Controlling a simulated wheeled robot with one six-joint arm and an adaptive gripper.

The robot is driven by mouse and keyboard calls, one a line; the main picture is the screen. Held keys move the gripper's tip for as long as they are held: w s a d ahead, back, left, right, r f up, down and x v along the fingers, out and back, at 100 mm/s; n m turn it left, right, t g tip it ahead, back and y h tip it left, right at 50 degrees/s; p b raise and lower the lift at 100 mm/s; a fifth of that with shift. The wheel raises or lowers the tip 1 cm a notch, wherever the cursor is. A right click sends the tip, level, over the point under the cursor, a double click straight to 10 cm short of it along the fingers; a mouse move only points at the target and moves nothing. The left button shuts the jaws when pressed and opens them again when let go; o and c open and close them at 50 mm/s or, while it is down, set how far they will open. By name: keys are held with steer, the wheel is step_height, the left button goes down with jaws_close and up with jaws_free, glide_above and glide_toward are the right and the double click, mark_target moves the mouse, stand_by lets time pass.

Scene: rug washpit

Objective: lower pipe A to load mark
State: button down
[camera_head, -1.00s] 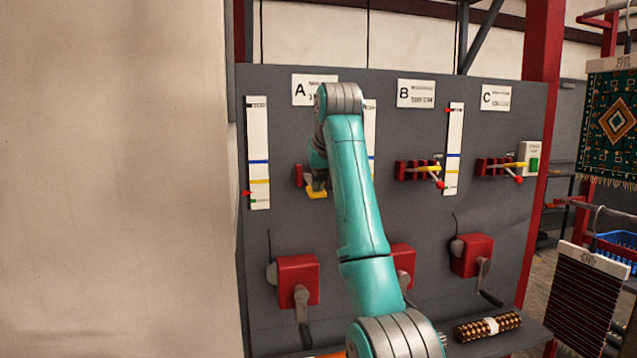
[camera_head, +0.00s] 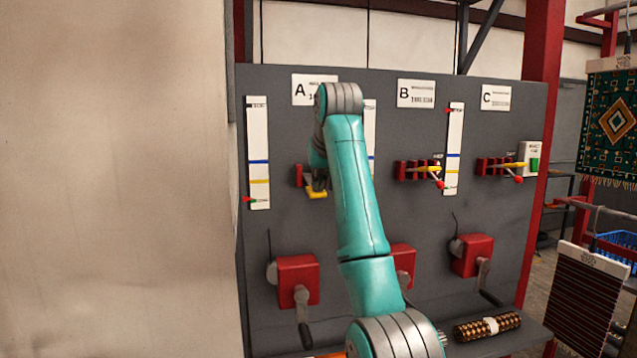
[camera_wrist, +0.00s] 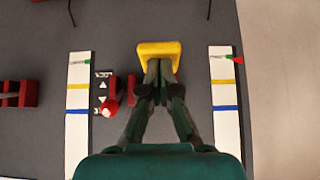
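Station A, under its sign (camera_head: 314,90), has a white gauge strip (camera_head: 258,125) with blue, yellow and green marks. Its red pointer (camera_head: 247,199) is at about the green mark near the bottom. In the wrist view, which is upside down, the strip (camera_wrist: 227,140) is at right and the pointer (camera_wrist: 238,59) sits beside the green mark. The yellow lever (camera_head: 317,194) at A is angled low; it also shows in the wrist view (camera_wrist: 158,48). My gripper (camera_wrist: 161,72) has its fingertips together against the lever; whether they pinch it is unclear. A red-ball lever (camera_wrist: 109,108) stands beside it.
Stations B (camera_head: 416,93) and C (camera_head: 497,97) have similar red lever blocks to the right. Red crank boxes (camera_head: 297,280) line the lower panel. A patterned roll (camera_head: 487,327) lies on the ledge. A pale wall (camera_head: 115,180) closes the left side; rugs hang at right.

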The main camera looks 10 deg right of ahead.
stand_by(0.5)
step_height(320, 180, up, 7)
stand_by(0.3)
steer(key=shift+r, duration=0.1)
